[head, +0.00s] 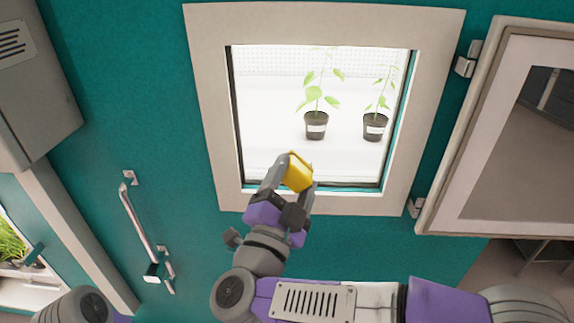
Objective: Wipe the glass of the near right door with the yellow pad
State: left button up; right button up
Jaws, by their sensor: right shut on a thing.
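The teal door (120,90) has a window with a pale frame (204,110). Its glass (275,110) fills the upper middle of the head view, and a lit white chamber shows behind it. My right gripper (290,180) is shut on the yellow pad (299,172), in front of the lower part of the glass. I cannot tell whether the pad touches the glass. My left gripper is not in view; only a piece of what looks like my left arm shows at the bottom left.
Two potted plants (316,125) (375,127) stand behind the glass. A metal handle (140,222) sticks out from the teal door at the left. A pale-framed panel with dark glass (530,140) stands at the right, by the hinges (467,60). A grey box (35,90) juts in at the upper left.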

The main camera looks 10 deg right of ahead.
jog(key=shift+w+d, duration=0.1)
jog(key=shift+w, duration=0.2)
jog(key=shift+w+d+r+p, duration=0.15)
jog(key=shift+w+d+p, duration=0.1)
jog(key=shift+w+p, duration=0.15)
jog(key=shift+w+d+p, duration=0.2)
jog(key=shift+w, duration=0.55)
jog(key=shift+w+d+p, duration=0.2)
jog(key=shift+w+p, duration=0.05)
jog(key=shift+w, duration=0.5)
jog(key=shift+w+d+p, duration=0.2)
jog(key=shift+w, duration=0.75)
jog(key=shift+w+d, duration=0.25)
jog(key=shift+w, duration=0.5)
jog(key=shift+d, duration=0.15)
